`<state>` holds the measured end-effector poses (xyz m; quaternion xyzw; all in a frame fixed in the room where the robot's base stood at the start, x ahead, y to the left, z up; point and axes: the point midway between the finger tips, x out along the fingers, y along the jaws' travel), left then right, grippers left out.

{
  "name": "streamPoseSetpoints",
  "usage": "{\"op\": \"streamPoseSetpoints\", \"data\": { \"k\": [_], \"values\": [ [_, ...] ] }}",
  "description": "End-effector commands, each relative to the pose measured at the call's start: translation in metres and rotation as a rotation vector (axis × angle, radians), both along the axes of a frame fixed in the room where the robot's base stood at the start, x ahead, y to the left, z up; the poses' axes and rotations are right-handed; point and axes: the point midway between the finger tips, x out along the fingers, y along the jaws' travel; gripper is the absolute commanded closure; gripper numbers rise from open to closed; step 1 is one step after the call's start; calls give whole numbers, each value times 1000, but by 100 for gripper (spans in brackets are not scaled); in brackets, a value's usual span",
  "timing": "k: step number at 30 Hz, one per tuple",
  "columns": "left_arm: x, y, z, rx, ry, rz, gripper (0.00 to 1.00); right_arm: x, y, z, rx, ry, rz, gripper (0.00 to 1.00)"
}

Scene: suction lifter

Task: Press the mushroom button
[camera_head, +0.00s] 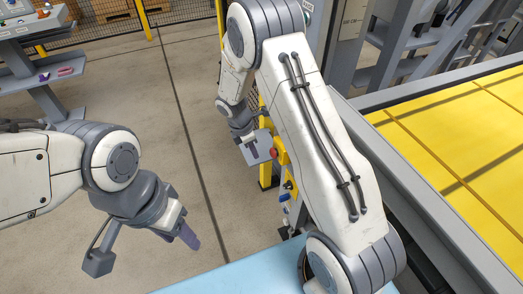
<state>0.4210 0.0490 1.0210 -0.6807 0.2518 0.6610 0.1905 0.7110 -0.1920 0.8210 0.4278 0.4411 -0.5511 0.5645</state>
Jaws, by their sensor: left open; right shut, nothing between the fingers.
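A red mushroom button (274,152) shows on a yellow post-mounted box (283,153) in the middle of the head view. My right gripper (258,151) is shut and empty, right beside the button on its left side. I cannot tell whether it touches the button. My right arm covers part of the box and post. My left gripper (187,237) hangs at the lower left, well away from the button. It is open and empty, though its fingers overlap in this view.
A machine with a yellow panelled bed (470,125) and grey frame fills the right side. A grey shelf rack (42,80) with small items stands at the upper left. A light blue surface (235,278) lies at the bottom. The floor between is clear.

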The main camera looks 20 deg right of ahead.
Motion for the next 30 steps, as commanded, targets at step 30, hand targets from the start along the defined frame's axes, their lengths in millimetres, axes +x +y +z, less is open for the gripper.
{"op": "streamPoseSetpoints", "data": {
  "k": [30],
  "values": [
    [0,0,-1,0,0,0,50,0,19,81,1,-2,-1,100]
  ]
}}
